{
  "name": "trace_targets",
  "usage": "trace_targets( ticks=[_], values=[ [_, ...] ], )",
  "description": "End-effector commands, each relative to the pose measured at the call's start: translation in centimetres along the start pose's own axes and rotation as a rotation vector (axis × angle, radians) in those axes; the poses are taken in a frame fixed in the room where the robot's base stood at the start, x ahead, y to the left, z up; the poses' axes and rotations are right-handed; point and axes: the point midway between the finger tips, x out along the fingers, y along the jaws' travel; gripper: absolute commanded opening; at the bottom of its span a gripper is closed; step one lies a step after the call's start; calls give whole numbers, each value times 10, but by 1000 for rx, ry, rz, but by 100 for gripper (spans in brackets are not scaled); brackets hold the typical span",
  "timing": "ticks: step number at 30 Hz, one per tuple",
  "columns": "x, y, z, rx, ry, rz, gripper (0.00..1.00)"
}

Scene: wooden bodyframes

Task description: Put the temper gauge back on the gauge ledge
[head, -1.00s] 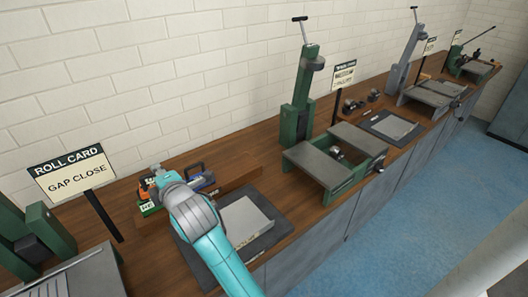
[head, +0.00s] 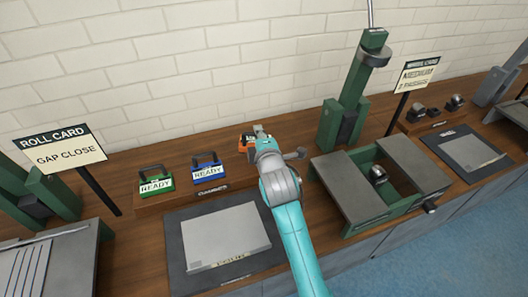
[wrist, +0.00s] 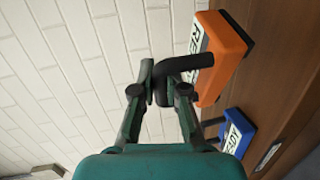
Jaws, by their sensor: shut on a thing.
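My gripper (wrist: 156,84) is shut on the black handle of an orange gauge (wrist: 222,58), which has a white label. In the head view the orange gauge (head: 247,143) shows at the right end of the low wooden gauge ledge (head: 228,184), to the right of the blue gauge. It looks slightly above the ledge, but contact underneath is hidden by my arm. A green gauge (head: 157,186) and a blue gauge (head: 209,174), both labelled READY, stand on the ledge. The wrist view also shows the blue gauge (wrist: 236,133) beside the orange one.
A dark mat with a grey plate (head: 225,235) lies in front of the ledge. A green roller machine (head: 345,190) stands close on the right. A ROLL CARD sign (head: 60,150) reads GAP CLOSE at left. A brick wall (head: 200,60) rises behind the bench.

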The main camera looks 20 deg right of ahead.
Motion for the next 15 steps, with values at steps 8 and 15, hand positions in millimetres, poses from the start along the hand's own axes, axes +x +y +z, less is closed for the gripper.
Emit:
trace_targets(
  ticks=[8, 15],
  values=[
    [6, -30, 2, 0, 0, 1, 0],
    [11, -56, 3, 0, -1, -1, 0]
  ],
)
